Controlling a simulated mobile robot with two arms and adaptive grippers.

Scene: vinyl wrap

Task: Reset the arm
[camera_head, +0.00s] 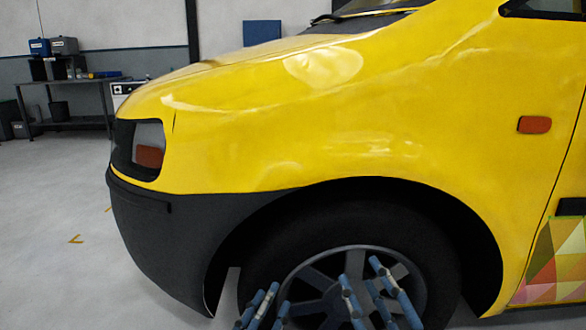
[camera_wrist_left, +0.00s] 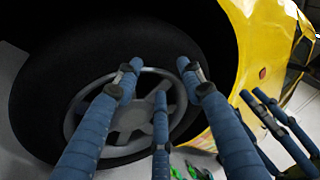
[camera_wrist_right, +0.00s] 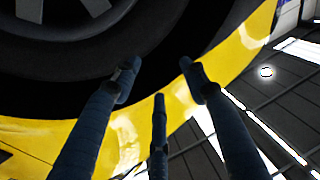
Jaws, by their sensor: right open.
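My left gripper (camera_head: 268,299) is low in the head view, in front of the van's front wheel. In the left wrist view its three blue fingers (camera_wrist_left: 160,80) are spread and empty, facing the wheel (camera_wrist_left: 125,115). My right gripper (camera_head: 361,274) is beside it to the right, also before the wheel (camera_head: 345,285). In the right wrist view its fingers (camera_wrist_right: 158,80) are spread with nothing between them. The right gripper's fingers (camera_wrist_left: 280,125) also show at the right of the left wrist view. Both arms are mostly out of the head view.
A yellow van (camera_head: 250,130) with a black bumper (camera_head: 160,235) fills most of the head view, close to both grippers. A patterned panel (camera_head: 555,262) is on its door. A dark table (camera_head: 65,82) stands far left. Grey floor (camera_head: 60,190) left of the van is clear.

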